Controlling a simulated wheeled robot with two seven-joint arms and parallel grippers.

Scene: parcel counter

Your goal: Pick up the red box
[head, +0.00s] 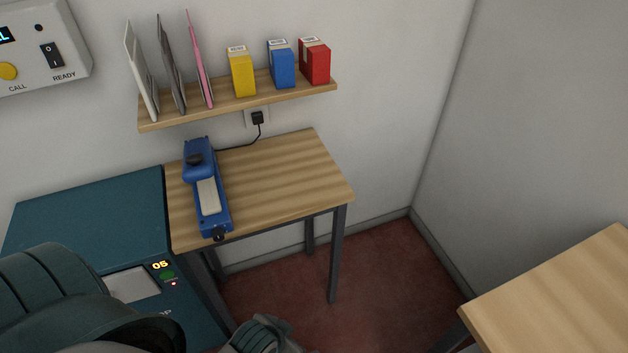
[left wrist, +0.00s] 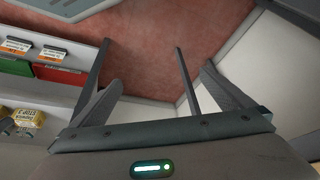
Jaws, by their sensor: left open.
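The red box (head: 315,62) stands upright at the right end of the wooden wall shelf (head: 235,104) in the head view. A blue box (head: 281,66) stands just left of it, and a yellow box (head: 241,73) is further left. In the left wrist view my left gripper (left wrist: 160,82) is open, with nothing between its fingers. A red item (left wrist: 58,75) shows at the left of that view; I cannot tell whether it is the same box. The left fingertips cannot be made out in the head view. My right gripper is not in view.
Upright envelopes (head: 172,66) fill the shelf's left part. Below, a blue device (head: 207,190) lies on a small wooden table (head: 285,180) beside a teal cabinet (head: 90,215). Another wooden tabletop (head: 560,300) is at lower right. The table's right half is clear.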

